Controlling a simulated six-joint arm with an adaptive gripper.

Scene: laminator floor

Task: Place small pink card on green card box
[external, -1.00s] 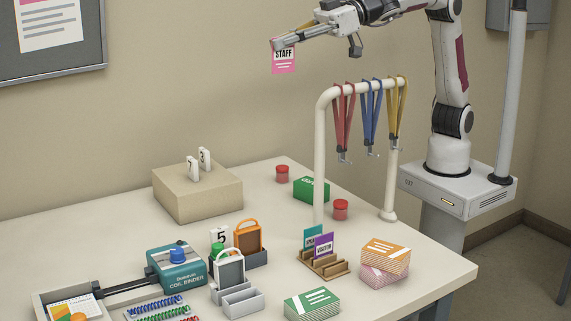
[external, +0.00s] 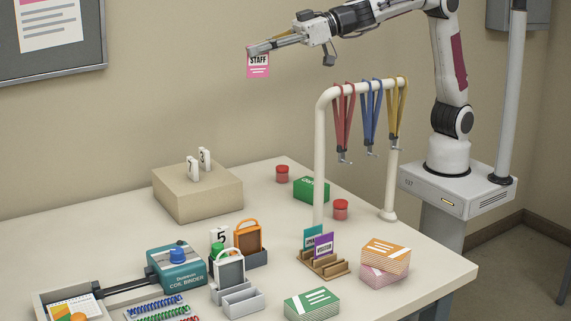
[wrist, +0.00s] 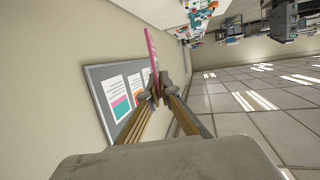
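A small pink and white card marked STAFF (external: 258,66) hangs from my gripper (external: 254,49), high above the back of the table. In the wrist view my gripper (wrist: 159,92) is shut on the pink card (wrist: 151,48), which shows nearly edge-on. A small green box with white lettering (external: 311,189) lies on the table behind the rack's near post. A green striped card stack or box (external: 312,303) lies at the front of the table. I cannot tell which of the two is the green card box. The card is well apart from both.
A white rack (external: 320,150) holds red, blue and yellow lanyards. Orange (external: 385,253) and pink (external: 383,276) stacks stand at the right, beside a wooden card holder (external: 323,267). A beige block (external: 197,193), red jars (external: 340,209) and a coil binder (external: 176,267) also occupy the table (external: 110,215).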

